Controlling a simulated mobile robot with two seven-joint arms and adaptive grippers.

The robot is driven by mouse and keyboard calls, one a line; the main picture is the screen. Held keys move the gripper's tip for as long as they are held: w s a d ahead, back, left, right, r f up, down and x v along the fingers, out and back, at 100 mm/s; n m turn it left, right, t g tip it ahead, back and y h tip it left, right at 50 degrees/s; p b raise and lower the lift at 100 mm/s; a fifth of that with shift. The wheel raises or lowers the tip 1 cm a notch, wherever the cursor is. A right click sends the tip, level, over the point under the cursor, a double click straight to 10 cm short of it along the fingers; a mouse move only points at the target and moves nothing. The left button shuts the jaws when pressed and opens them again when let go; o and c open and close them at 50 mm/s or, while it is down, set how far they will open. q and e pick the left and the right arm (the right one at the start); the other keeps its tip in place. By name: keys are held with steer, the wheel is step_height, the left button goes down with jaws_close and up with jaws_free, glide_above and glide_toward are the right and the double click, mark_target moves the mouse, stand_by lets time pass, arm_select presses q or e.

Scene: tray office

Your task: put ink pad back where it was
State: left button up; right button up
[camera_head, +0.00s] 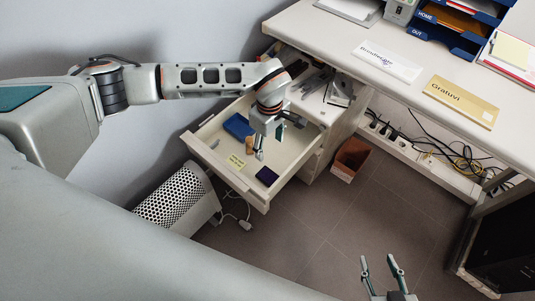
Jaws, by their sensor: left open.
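The open drawer (195,136) is pulled out below the desk at the left. A small dark flat pad (267,176), which looks like the ink pad, lies in the drawer's front right corner. My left gripper (279,138) is over the drawer, pointing down, open and with nothing seen between its fingers. It is above and behind the dark pad, apart from it. My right gripper (378,260) is at the bottom of the view, over the floor, with its fingers apart and empty.
The drawer also holds a blue box (238,126), a brown stamp-like piece (249,144) and a yellow note (236,161). Envelopes (387,61) and blue trays (455,22) are on the desk (340,68). A brown bin (351,158) and cables are below.

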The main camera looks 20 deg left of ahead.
arm_select(q)
steer(key=s+d+r+n+g+h, duration=0.2)
steer(key=s+d+h, duration=0.3)
steer(key=s+d, duration=0.45)
steer(key=s+d+r+n+g+h, duration=0.15)
steer(key=s+d+h, duration=0.25)
steer(key=s+d, duration=0.55)
steer(key=w+d+r+n+t+h, duration=0.1)
steer(key=d+r+n+t+h, duration=0.1)
steer(key=d+r+n+h, duration=0.4)
steer(key=d+r+n+t+h, duration=0.2)
steer(key=d+r+n+h, duration=0.25)
steer(key=r, duration=0.45)
steer(key=w+a+n+t+y, duration=0.3)
steer(key=w+a+n+t, duration=0.45)
steer(key=n+t, duration=0.65)
steer(key=w+a+f+n+t+y, duration=0.1)
steer(key=a+f+n+y, duration=0.5)
steer(key=a+n, duration=0.45)
steer(key=s+a+f+n+g+y, duration=0.2)
steer(key=s+a+f+n+y, duration=0.2)
steer(key=s+a+f+n, duration=0.2)
steer(key=s+a+f+n+g+y, duration=0.3)
steer(key=s+a+f+n, duration=0.3)
steer(key=f, duration=0.5)
steer(key=a+n+y, duration=0.1)
steer(key=a+n, duration=0.1)
steer(key=a, duration=0.1)
steer(key=shift+s+a+n, duration=0.15)
steer(key=shift+s+n, duration=0.2)
